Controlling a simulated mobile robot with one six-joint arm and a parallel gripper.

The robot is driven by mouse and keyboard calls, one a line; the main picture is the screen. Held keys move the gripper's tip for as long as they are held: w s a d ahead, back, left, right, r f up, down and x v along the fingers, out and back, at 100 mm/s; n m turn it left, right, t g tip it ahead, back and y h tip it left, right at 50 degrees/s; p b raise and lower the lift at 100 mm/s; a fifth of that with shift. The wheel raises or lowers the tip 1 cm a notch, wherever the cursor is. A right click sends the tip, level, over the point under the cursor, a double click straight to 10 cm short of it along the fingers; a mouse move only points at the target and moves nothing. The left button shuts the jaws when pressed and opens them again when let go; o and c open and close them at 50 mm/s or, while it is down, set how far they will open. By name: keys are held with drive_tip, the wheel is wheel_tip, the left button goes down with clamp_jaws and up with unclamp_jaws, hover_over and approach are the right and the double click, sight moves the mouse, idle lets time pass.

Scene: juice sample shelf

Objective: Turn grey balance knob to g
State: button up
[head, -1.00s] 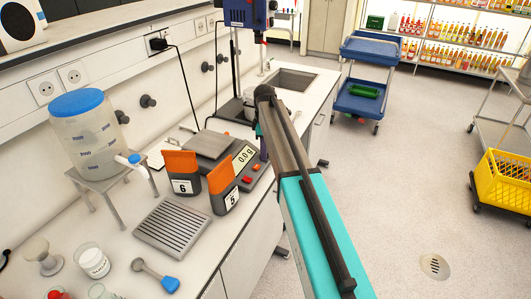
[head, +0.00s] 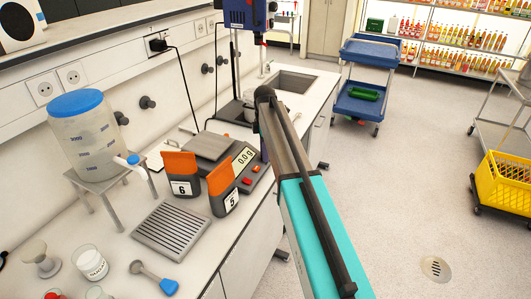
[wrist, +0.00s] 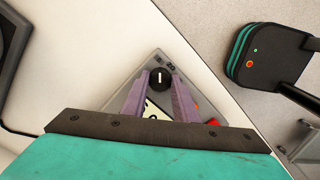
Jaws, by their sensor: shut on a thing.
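The balance (head: 206,146) stands on the bench, with a grey weighing plate and a display reading 0.0 g. Its knob (wrist: 159,79) shows in the wrist view as a dark round dial with a white pointer line, pointing roughly up in that picture. Small marks sit around the dial, too small to read surely. My gripper (wrist: 160,84) has its two purple fingers on either side of the knob, shut on it. In the head view the knob and my fingers are hidden behind my arm.
Two orange-topped containers labelled 6 (head: 181,175) and 5 (head: 223,190) stand close in front of the balance. A water tank (head: 84,135) on a stand and a slotted grey rack (head: 172,229) are to the left.

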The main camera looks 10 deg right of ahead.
drive_tip(key=o, duration=0.8)
drive_tip(key=shift+s+a, duration=0.15)
drive_tip(key=shift+a, duration=0.05)
drive_tip(key=shift+d, duration=0.1)
drive_tip(key=shift+r, duration=0.1)
drive_tip(key=shift+r+b, duration=1.85)
drive_tip(key=shift+r, duration=4.95)
